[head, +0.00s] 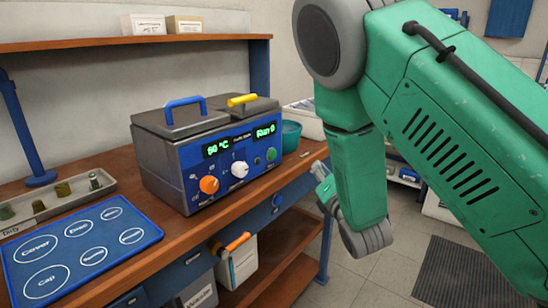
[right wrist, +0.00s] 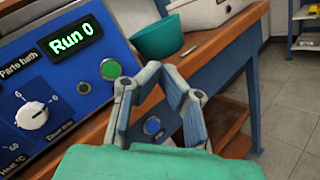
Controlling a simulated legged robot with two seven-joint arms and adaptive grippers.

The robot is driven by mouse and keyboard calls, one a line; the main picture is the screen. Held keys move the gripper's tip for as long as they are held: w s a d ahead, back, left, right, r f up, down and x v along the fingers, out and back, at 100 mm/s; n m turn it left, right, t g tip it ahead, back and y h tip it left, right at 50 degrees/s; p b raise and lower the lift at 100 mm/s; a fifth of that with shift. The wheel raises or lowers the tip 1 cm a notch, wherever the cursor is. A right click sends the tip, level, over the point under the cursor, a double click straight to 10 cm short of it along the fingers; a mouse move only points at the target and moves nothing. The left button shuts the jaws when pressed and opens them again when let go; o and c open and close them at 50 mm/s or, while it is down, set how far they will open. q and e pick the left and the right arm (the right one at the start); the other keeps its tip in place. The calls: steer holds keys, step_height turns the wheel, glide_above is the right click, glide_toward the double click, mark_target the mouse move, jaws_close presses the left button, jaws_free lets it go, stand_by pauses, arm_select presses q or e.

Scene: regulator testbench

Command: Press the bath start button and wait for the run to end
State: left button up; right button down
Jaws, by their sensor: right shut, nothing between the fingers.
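The parts bath (head: 165,160) is a grey metal box with a blue front panel, standing on the wooden bench. Its green start button (head: 271,154) is at the panel's right end; it also shows in the right wrist view (right wrist: 110,68). The right display (right wrist: 75,39) glows "Run 0". My right gripper (head: 320,168) hangs in front of the bench edge, right of the panel and apart from the button. In the right wrist view its fingers (right wrist: 163,71) are shut and empty, just right of the button. My left gripper is in neither view.
An orange knob (head: 209,184) and a white knob (head: 240,169) stick out of the panel. A teal bowl (head: 291,138) stands right of the bath. A blue labelled mat (head: 85,250) and a parts tray (head: 60,203) lie at left. Open floor is right of the bench.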

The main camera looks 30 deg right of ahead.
mark_target(272, 155)
steer(key=shift+w+a+r, duration=0.1)
steer(key=shift+w+a, duration=0.85)
steer(key=shift+w, duration=0.4)
steer(key=shift+w+a+r, duration=0.15)
steer(key=shift+w+a, duration=0.8)
steer(key=shift+w, duration=0.4)
steer(key=shift+w+a+r, duration=0.1)
steer(key=shift+w+a, duration=0.85)
steer(key=shift+w, duration=0.4)
steer(key=shift+d, duration=0.15)
steer(key=shift+w+d+f, duration=0.2)
steer(key=shift+w+d, duration=0.05)
steer(key=shift+d, duration=0.25)
steer(key=shift+w+a+r, duration=0.1)
steer(key=shift+a+r, duration=0.05)
steer(key=shift+a, duration=0.3)
